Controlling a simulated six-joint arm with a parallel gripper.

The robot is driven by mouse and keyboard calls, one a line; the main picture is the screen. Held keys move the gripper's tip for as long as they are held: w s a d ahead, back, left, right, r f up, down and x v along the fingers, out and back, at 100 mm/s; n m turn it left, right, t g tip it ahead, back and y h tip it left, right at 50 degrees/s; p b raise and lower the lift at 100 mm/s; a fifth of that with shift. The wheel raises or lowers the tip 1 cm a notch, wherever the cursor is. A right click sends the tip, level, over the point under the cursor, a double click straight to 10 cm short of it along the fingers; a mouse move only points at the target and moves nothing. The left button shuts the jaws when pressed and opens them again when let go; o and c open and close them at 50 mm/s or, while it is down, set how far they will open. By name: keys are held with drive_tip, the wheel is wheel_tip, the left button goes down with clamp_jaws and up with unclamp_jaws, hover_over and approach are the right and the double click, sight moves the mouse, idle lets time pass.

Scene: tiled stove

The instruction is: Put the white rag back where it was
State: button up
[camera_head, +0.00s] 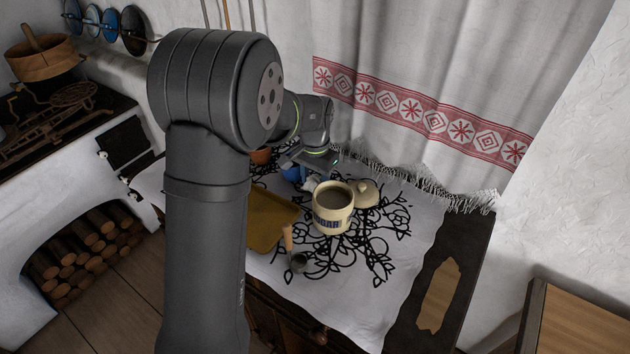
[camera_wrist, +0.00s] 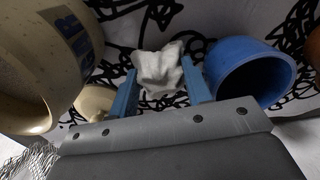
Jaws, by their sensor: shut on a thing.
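The white rag (camera_wrist: 158,70) is a small crumpled cloth between the two blue fingers of my gripper (camera_wrist: 160,88) in the wrist view. My gripper is shut on it, just over the patterned cloth; I cannot tell whether the rag touches the cloth. In the head view the rag (camera_head: 311,185) shows only as a small pale patch under my gripper (camera_head: 313,178), largely hidden. A blue cup (camera_wrist: 250,78) is close on the right of the rag in the wrist view. The cream sugar jar (camera_wrist: 35,70) is on the left.
The open sugar jar (camera_head: 333,220) stands beside my gripper, with its lid (camera_head: 367,192) behind. A yellowish tray (camera_head: 268,222) and a wooden-handled ladle (camera_head: 298,262) lie nearer. A curtain (camera_head: 420,70) hangs behind. The front-right of the white patterned cloth (camera_head: 345,310) is clear.

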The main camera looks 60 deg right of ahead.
sight(315, 179)
drive_tip(key=shift+f, duration=0.35)
drive_tip(key=shift+f, duration=0.15)
drive_tip(key=o, duration=0.8)
drive_tip(key=shift+r, duration=2.2)
drive_tip(key=shift+r, duration=2.35)
